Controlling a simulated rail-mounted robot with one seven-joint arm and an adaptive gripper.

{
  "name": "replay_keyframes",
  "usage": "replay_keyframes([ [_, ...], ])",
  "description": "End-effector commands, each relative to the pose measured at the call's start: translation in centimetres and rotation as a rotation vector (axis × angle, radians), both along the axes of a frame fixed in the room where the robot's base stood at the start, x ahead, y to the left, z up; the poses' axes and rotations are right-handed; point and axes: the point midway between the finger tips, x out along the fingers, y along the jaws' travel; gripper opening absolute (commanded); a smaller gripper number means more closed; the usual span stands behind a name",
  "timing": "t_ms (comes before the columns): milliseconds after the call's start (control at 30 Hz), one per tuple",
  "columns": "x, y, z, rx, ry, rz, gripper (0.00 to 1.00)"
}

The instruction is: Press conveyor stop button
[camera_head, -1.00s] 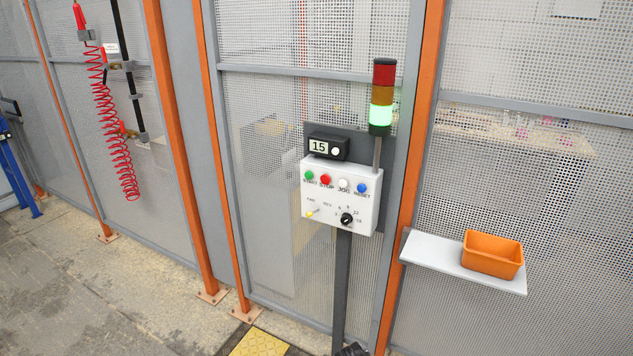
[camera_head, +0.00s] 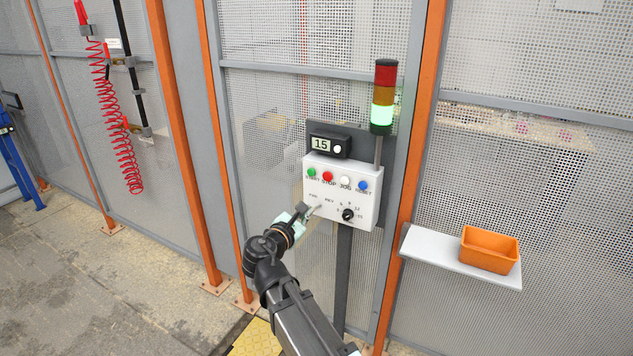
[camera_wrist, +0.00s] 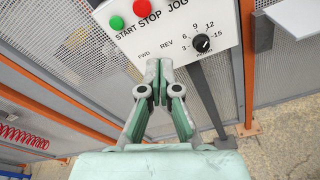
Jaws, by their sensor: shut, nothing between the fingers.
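The control box (camera_head: 343,197) is a white panel on a dark post. Its red STOP button (camera_head: 328,176) sits between the green START button (camera_head: 311,172) and the white JOG button (camera_head: 346,181). In the wrist view the red STOP button (camera_wrist: 140,7) is near the top edge, with the green START button (camera_wrist: 117,22) to its left. My gripper (camera_head: 312,208) is at the panel's lower left, below the STOP button and apart from it. In the wrist view my gripper's fingertips (camera_wrist: 159,66) are together and empty, below the FWD/REV labels. They hide the yellow selector lever.
A blue RESET button (camera_head: 362,185) and a black speed dial (camera_head: 348,214) are on the same panel. A display reading 15 (camera_head: 328,145) sits above, and a light tower (camera_head: 383,97) glows green. A shelf with an orange bin (camera_head: 489,249) is at right. Mesh fencing stands behind.

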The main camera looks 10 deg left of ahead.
Motion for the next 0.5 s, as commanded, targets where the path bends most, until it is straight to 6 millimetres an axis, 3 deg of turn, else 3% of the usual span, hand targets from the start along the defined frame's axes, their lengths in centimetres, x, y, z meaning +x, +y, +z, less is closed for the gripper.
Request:
replay_keyframes([
  [200,0.5,0.4,2.2,-0.352,0.002,0.039,0.00],
  [500,0.5,0.5,2.3,-0.462,0.035,0.053,0.00],
])
